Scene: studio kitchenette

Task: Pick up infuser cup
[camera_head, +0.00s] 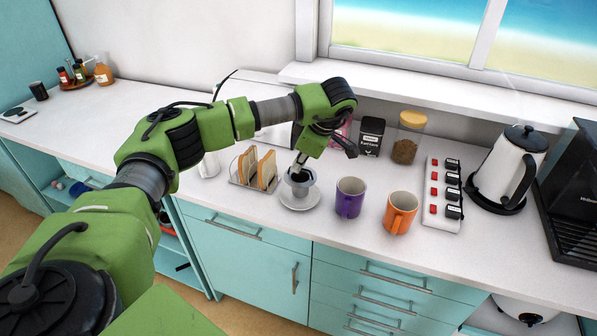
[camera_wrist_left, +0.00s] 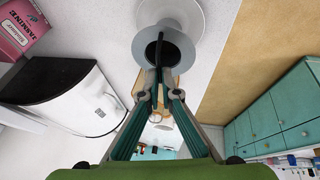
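The infuser cup (camera_head: 301,180) is a small grey cup with a dark inside. It sits upright on a white saucer (camera_head: 300,201) on the counter. My left gripper (camera_head: 299,163) reaches down to its rim from above. In the left wrist view the cup (camera_wrist_left: 179,45) is just beyond the fingertips, with the saucer (camera_wrist_left: 194,12) behind it. A thin dark bar runs from the cup's dark inside to between the fingertips of my left gripper (camera_wrist_left: 156,88). The fingers are close together and look shut on this bar. My right gripper is not in view.
A toast rack (camera_head: 240,180) stands close left of the cup. A purple mug (camera_head: 349,198) and an orange mug (camera_head: 400,213) stand to its right. A black tin (camera_head: 371,139) and a jar (camera_head: 406,144) stand behind. A switch panel (camera_head: 441,205) and kettle (camera_head: 507,165) are farther right.

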